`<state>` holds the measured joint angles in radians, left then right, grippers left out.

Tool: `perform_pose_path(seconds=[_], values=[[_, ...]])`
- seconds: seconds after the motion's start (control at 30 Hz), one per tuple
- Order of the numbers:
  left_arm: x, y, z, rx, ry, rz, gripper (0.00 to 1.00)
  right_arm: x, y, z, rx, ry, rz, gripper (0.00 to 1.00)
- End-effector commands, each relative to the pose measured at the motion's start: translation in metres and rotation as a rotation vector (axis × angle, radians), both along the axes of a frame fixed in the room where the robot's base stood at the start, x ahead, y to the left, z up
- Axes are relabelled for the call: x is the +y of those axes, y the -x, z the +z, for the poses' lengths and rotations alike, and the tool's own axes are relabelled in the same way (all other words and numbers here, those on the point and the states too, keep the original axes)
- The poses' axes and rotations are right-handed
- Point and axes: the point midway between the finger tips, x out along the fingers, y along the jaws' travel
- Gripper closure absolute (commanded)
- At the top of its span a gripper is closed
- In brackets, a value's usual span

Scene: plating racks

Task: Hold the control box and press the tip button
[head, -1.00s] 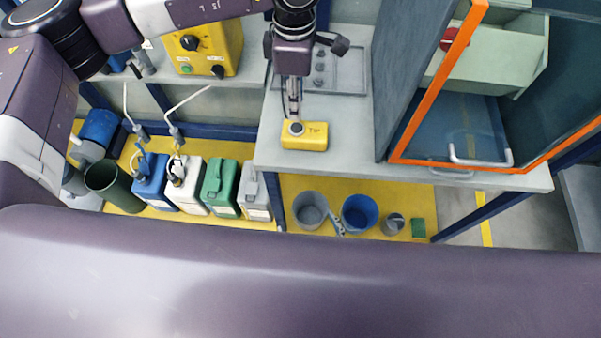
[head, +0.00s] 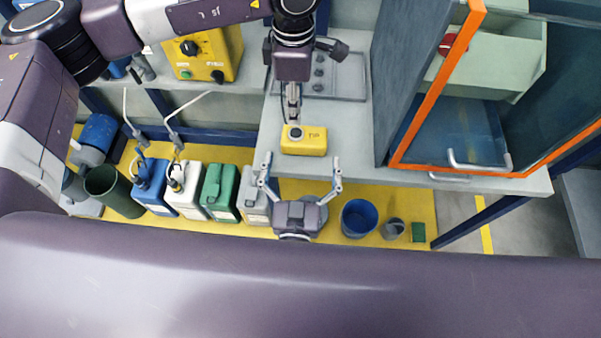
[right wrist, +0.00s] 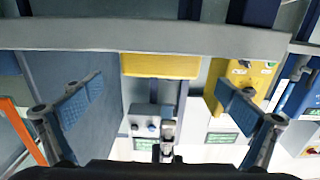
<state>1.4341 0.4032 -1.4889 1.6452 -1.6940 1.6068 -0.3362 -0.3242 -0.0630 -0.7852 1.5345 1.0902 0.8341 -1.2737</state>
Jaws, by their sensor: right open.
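The yellow control box (head: 304,146) marked TIP lies on the table near its front edge, and also shows in the right wrist view (right wrist: 160,65). Its round dark button (head: 295,133) sits on the left of its top. My left gripper (head: 292,117) points down just above the button, its narrow fingers together and empty. It shows behind the box in the right wrist view (right wrist: 167,130). My right gripper (head: 302,164) is open and empty at the table's front edge, fingers pointing at the box. The box lies between the finger lines but ahead of the tips, apart from them.
The grey table (head: 345,165) is clear around the box. An orange-framed door (head: 432,85) stands to the right. A grey tray (head: 348,75) and a yellow panel box (head: 205,50) are behind. Jugs (head: 220,190) and a blue bucket (head: 359,217) stand below the table.

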Motion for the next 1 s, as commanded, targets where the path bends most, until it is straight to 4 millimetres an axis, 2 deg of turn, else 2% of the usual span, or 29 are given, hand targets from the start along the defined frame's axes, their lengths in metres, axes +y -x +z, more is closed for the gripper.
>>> perform_pose_path(seconds=[0.1,0.33,0.5,0.77,1.0], values=[[0.000,0.000,0.000,0.000,0.000,0.000,0.71,0.001,-0.025,0.001,-0.004,0.000,0.001,0.00],[0.000,0.000,0.000,0.000,0.000,0.000,0.71,0.000,-0.055,0.001,-0.002,0.000,0.000,0.00],[0.000,0.000,0.000,0.000,0.000,0.000,0.71,0.000,-0.063,0.000,0.000,-0.001,0.001,0.00],[0.000,0.000,0.000,0.000,0.000,0.000,0.71,0.000,-0.064,0.000,0.000,-0.001,0.001,0.00],[0.000,0.000,0.000,0.000,0.000,0.000,0.71,0.000,-0.064,0.000,0.000,-0.001,0.001,0.25]])
